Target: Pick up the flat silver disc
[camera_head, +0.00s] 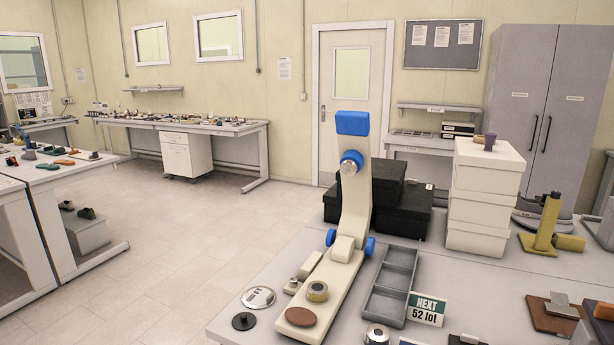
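A flat silver disc (258,297) lies on the near table, close to its left edge. It has a few small dark marks or holes on its top face. It lies left of the long cream base of a testing device (325,288) and just behind a small black round piece (244,321). Nothing covers it. Neither of my grippers shows in this view.
The device's tall upright with blue parts (354,190) stands right of the disc. A grey divided tray (390,285), a "NEXT 52 lot" sign (426,309) and white stacked boxes (484,195) stand farther right. Open floor (170,262) lies left of the table.

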